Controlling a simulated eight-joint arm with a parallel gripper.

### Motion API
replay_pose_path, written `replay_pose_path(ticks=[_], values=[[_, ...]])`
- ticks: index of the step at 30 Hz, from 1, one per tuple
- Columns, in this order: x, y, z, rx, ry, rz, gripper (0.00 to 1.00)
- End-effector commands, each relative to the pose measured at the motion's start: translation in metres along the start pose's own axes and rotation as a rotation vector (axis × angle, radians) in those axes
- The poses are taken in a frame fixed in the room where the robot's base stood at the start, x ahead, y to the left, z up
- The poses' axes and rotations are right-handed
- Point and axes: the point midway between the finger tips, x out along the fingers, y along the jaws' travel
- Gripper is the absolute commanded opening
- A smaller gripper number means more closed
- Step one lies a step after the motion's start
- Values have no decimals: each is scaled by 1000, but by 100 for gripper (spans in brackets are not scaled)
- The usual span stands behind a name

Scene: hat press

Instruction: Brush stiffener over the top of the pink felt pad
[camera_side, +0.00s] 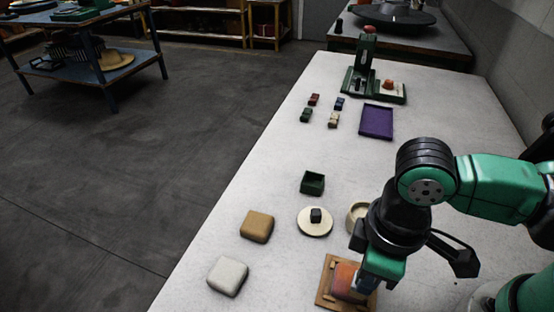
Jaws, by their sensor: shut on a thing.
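An orange-pink pad (345,279), which I take for the pink felt pad, sits on a square wooden board (327,294) at the bottom of the view, near the table's front. My gripper (372,281) points down at the pad's right side and covers part of it. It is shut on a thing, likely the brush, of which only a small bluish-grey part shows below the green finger. I cannot tell whether it touches the pad. A cream round bowl (352,217) stands just behind my gripper, partly hidden by it; its contents are not clear.
A cream disc (304,226) bearing a dark block (316,215), a green open box (312,182), a tan pad (257,226) and a white pad (228,276) lie left. Small blocks (334,119), a purple tray (377,121) and a green press (362,75) stand farther back. The middle table is clear.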

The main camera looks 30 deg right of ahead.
Motion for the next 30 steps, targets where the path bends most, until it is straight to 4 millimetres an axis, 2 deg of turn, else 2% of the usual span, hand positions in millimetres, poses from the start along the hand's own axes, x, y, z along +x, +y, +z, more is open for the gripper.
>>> replay_pose_path(ticks=[1,11,13,15,30], values=[[0,-2,0,-1,0,0,0],[0,31,-3,6,0,0,0],[-6,31,-3,1,0,0,0],[-20,30,-2,0,0,0,0],[-64,30,-2,0,0,0,0]])
